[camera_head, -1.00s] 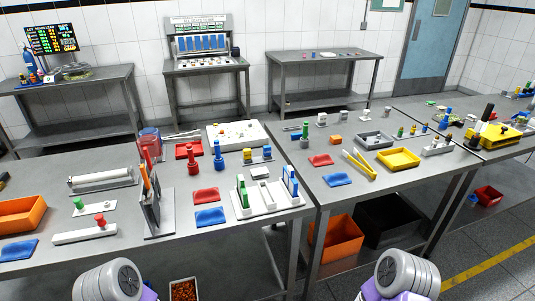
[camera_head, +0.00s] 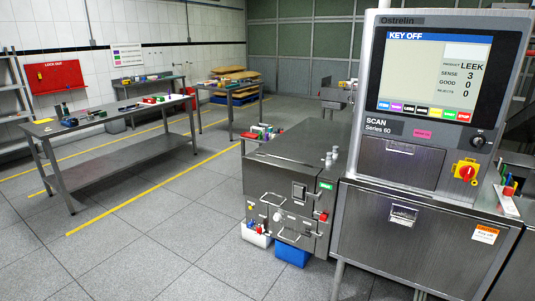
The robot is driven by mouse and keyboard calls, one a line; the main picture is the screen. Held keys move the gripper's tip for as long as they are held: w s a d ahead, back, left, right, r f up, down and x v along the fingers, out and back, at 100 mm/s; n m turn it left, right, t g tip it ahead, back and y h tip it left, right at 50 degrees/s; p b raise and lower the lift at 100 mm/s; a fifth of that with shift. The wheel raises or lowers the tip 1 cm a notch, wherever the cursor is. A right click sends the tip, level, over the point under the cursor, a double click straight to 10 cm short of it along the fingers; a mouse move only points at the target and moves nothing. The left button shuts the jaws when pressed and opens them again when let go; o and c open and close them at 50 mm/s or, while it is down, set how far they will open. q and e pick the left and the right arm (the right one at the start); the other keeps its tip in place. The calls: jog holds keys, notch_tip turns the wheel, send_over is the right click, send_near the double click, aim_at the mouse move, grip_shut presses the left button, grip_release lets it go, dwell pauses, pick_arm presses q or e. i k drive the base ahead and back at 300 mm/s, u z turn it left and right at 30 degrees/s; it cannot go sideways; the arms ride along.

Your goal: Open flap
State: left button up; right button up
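An X-ray inspection machine stands at the right. Its screen (camera_head: 435,75) reads "KEY OFF". Below the screen is a shut steel panel (camera_head: 398,163) with a small handle lip at its top. Lower down is a larger shut front panel (camera_head: 405,245) with a recessed latch (camera_head: 403,214). I cannot tell which of these is the flap. A lower steel cabinet (camera_head: 290,200) to the left carries handles, knobs and a green label. Neither of my grippers shows in this view.
A red and yellow rotary switch (camera_head: 466,171) is on the machine's right. A white bin (camera_head: 256,235) and a blue bin (camera_head: 292,253) stand under the cabinet. A steel table (camera_head: 115,120) stands at the left. The tiled floor (camera_head: 150,255) in front is open.

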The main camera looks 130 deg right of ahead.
aim_at(412, 165)
jog(key=z, duration=5.1)
jog(key=i, duration=1.85)
jog(key=u, duration=0.35)
